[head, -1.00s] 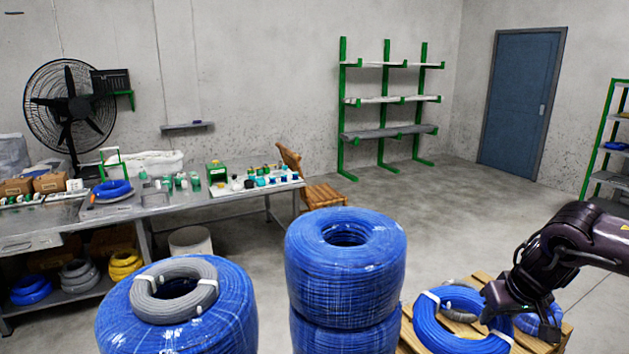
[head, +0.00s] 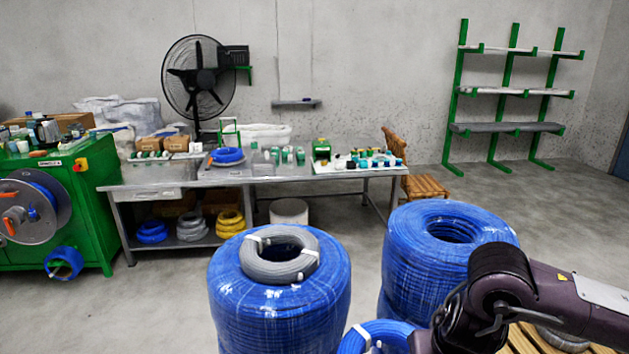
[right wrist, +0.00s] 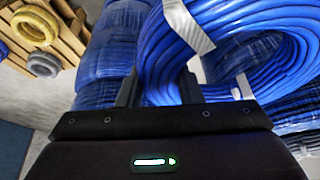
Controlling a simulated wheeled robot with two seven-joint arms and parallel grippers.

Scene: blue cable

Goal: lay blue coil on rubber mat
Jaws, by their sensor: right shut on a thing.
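A blue coil with white ties (head: 378,338) shows at the bottom of the head view, partly hidden by my right arm and cut off by the frame edge. In the right wrist view the blue coil (right wrist: 238,38) fills the upper right. My right gripper (right wrist: 165,88) is shut on the coil's strands, one finger on each side of them. It holds the coil in front of the tall blue wrapped spools (head: 275,318). My left gripper is not in view. I cannot make out a rubber mat for certain; a pale sheet (head: 345,164) with small items lies on the metal bench.
A grey coil (head: 279,262) lies on the nearer blue spool; another spool stack (head: 440,250) stands to its right. A metal bench (head: 240,176) crosses the back. A green machine (head: 90,205) stands at left. A wooden pallet (head: 522,342) is at lower right. Open floor lies between.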

